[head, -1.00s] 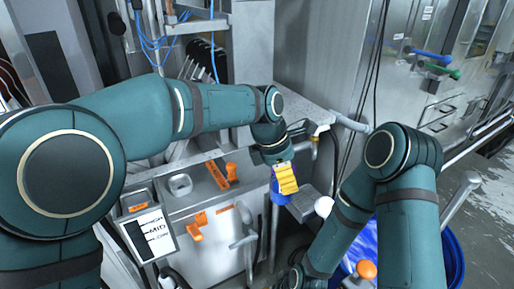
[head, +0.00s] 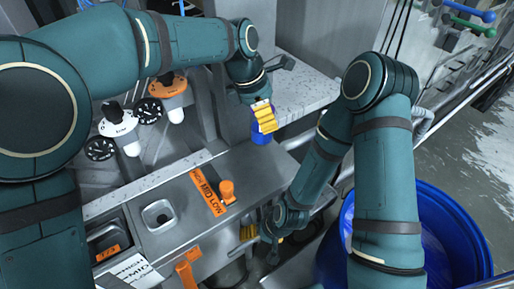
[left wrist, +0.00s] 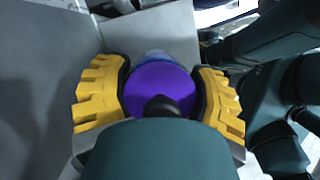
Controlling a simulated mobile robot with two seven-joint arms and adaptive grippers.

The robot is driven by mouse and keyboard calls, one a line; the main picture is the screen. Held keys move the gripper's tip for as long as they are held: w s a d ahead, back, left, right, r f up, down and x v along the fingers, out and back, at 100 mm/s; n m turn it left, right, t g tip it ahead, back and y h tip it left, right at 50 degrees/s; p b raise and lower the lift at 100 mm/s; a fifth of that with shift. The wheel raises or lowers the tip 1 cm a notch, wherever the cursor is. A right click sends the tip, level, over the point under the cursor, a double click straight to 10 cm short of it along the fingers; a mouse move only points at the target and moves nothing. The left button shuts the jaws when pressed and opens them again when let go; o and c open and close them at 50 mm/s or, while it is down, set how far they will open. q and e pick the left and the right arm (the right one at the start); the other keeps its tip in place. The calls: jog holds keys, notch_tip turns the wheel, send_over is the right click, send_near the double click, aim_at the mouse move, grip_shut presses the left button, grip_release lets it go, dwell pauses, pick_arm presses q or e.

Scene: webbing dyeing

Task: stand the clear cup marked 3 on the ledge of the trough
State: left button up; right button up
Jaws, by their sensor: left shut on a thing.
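My left gripper (head: 262,118) is shut on a cup (head: 262,138), which looks blue in the head view. In the left wrist view the cup (left wrist: 160,88) sits between the yellow finger pads, with purple inside and a clear rim at its far side. I cannot read any mark on it. The cup is held in the air in front of the speckled grey ledge (head: 312,92), apart from it as far as I can tell. My right gripper (head: 262,238) is low, in front of the metal counter, partly hidden; its opening is unclear.
A large blue barrel (head: 455,235) stands at the lower right, behind my right arm. The metal counter (head: 185,238) has an orange LOW-MID-HIGH label (head: 203,190) and an orange knob (head: 227,190). Valves with black handwheels (head: 100,148) are at the left back. The speckled ledge top looks largely clear.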

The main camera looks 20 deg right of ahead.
pick_arm(q)
jog(key=f, duration=0.4)
jog(key=shift+s+f+b, duration=0.2)
jog(key=shift+b, duration=0.1)
jog(key=shift+w+f, duration=0.1)
jog(key=shift+f, duration=2.55)
jog(key=shift+f+b, duration=0.15)
jog(key=shift+b, duration=0.15)
jog(key=o, duration=1.4)
jog(key=p+v, duration=0.1)
jog(key=v, duration=1.1)
